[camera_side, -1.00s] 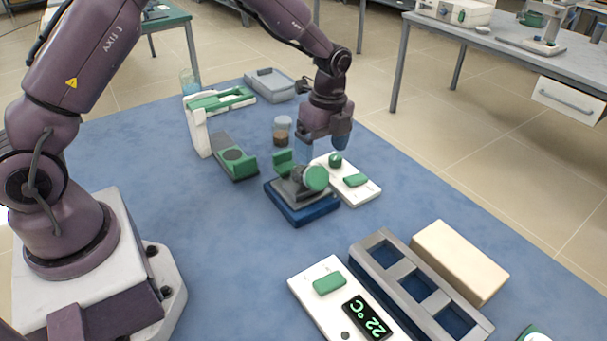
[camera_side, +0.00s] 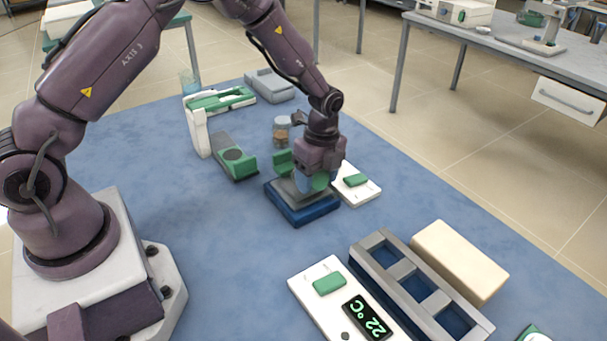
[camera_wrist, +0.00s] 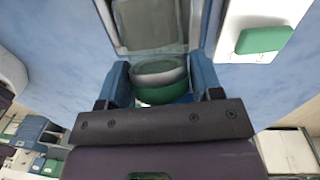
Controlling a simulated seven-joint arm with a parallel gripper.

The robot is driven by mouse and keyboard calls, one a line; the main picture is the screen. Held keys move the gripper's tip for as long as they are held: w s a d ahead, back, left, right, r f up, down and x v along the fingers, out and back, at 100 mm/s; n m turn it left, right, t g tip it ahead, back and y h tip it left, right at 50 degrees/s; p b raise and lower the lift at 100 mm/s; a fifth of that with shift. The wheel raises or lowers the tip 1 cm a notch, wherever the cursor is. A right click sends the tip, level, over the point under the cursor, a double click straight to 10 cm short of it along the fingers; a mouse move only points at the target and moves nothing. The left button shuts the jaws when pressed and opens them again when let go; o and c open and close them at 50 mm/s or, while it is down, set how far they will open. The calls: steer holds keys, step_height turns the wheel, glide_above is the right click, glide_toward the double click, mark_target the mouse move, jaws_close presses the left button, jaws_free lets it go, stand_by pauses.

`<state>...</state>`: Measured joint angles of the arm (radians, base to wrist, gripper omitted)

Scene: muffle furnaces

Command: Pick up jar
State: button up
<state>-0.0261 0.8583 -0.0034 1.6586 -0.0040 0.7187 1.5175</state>
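A small clear jar (camera_side: 281,130) with brown contents and a pale lid stands on the blue table, behind the dark-blue-based device (camera_side: 300,214). My gripper (camera_side: 315,182) is low over that device, in front of and to the right of the jar. In the wrist view, the two blue fingers (camera_wrist: 162,85) are spread to either side of a round grey-and-green part (camera_wrist: 160,76). I cannot tell whether they touch it. The gripper hides most of this part in the side view. I cannot make out the brown jar in the wrist view.
A white device with a green button (camera_side: 355,181) lies just right of my gripper. A green-and-grey device (camera_side: 234,158) stands at left. A grey rack (camera_side: 385,250), a beige block (camera_side: 459,262) and a white 22 °C display unit (camera_side: 335,290) occupy the front right.

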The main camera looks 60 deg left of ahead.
steer(key=c, duration=0.6)
steer(key=shift+o, duration=0.2)
